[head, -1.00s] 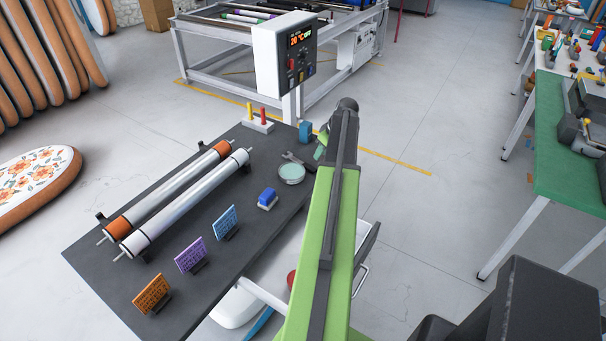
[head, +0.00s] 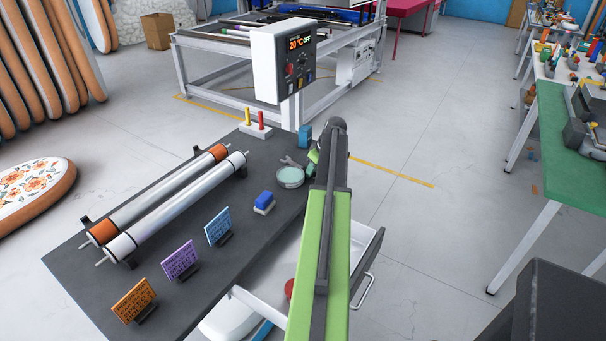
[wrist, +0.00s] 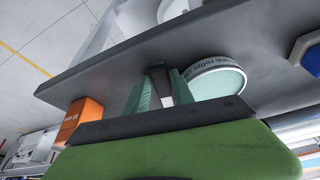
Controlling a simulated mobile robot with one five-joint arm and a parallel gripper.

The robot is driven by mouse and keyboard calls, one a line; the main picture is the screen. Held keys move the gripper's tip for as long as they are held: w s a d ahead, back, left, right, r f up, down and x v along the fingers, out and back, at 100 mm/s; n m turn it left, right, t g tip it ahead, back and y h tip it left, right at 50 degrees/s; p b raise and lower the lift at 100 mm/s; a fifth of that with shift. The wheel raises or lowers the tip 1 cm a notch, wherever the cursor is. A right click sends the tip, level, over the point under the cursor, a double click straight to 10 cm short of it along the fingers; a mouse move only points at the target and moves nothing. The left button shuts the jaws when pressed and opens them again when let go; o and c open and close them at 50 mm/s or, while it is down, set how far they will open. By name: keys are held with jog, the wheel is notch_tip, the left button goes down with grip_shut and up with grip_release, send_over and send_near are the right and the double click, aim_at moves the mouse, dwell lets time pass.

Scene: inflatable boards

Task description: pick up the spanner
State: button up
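The grey spanner (head: 290,161) lies on the dark table near its right edge, behind the round pale green tin. Its open jaw end shows in the head view; the rest is hidden by my gripper and arm. My gripper (head: 312,162) is low at the table's right edge, beside the spanner. In the wrist view its two green fingers (wrist: 161,88) stand apart, close to the tin. A dark grey shape shows between them; I cannot tell whether it is the spanner.
A blue-and-white stamp (head: 264,202), two rollers (head: 175,205) and several small signs (head: 180,259) occupy the table. A control box (head: 283,60) rises behind. An open drawer (head: 366,254) juts out right.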

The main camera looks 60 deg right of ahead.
grip_shut()
jog(key=shift+r, duration=0.15)
jog(key=shift+r+p, duration=0.3)
jog(key=shift+p, duration=0.2)
notch_tip(320, 180, up, 4)
jog(key=p, duration=0.3)
jog(key=shift+p, duration=0.4)
jog(key=s+r+p, duration=0.6)
jog(key=s, duration=0.5)
jog(key=shift+s+d, duration=0.3)
jog(key=shift+d, duration=0.05)
